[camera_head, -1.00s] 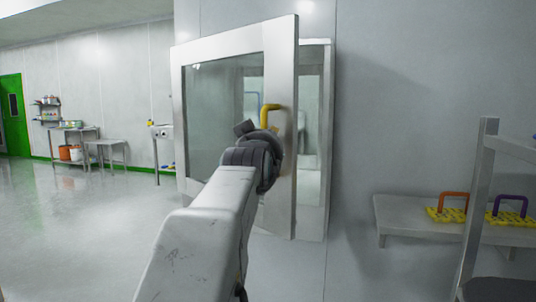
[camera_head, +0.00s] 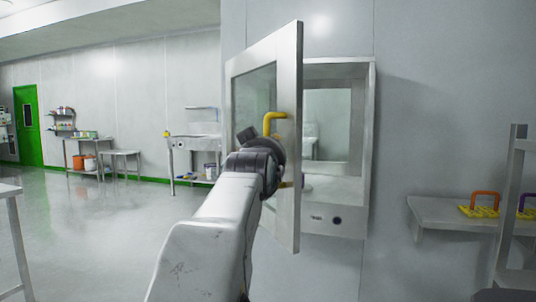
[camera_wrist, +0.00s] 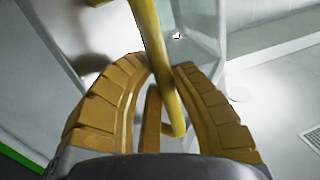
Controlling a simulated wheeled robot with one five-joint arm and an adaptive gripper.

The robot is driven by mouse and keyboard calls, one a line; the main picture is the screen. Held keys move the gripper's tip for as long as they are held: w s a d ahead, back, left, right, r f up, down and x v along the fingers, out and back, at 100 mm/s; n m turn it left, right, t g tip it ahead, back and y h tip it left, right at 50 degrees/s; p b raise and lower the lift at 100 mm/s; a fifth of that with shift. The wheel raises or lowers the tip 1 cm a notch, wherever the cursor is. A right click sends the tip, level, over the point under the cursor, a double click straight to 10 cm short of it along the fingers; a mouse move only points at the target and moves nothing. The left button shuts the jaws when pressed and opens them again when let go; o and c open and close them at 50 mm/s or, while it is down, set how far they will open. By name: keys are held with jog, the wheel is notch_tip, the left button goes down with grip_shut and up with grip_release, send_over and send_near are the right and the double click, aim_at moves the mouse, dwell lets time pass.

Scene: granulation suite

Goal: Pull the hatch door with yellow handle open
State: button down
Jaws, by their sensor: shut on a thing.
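The hatch door (camera_head: 288,75) is a framed glass panel, swung out from the wall and standing open at an angle. Its yellow handle (camera_head: 271,118) shows above my gripper (camera_head: 283,160) in the head view. In the wrist view the yellow handle (camera_wrist: 150,35) runs down between the two ribbed yellow fingers of my gripper (camera_wrist: 163,80). The fingers are shut around the handle. The hatch opening (camera_head: 327,118) shows to the right of the door, with an inner window at its back. My arm hides part of the door's lower left.
A wall shelf (camera_head: 440,212) at the right holds yellow racks with an orange handle (camera_head: 485,194) and a purple one. A metal frame (camera_head: 508,200) stands at the far right. A table corner (camera_head: 10,190) is at the left edge.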

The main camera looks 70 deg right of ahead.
jog(key=shift+s+f, duration=0.15)
jog(key=c, duration=1.4)
grip_release()
jog(key=shift+s+a, duration=0.15)
jog(key=shift+a, duration=0.05)
jog(key=o, duration=0.4)
jog(key=shift+r, duration=0.2)
jog(key=a, duration=0.4)
jog(key=s+a, duration=0.1)
jog(key=a, duration=0.2)
jog(key=s+a, duration=0.1)
jog(key=a, duration=0.3)
jog(key=shift+a, duration=0.35)
jog(key=shift+o, duration=0.3)
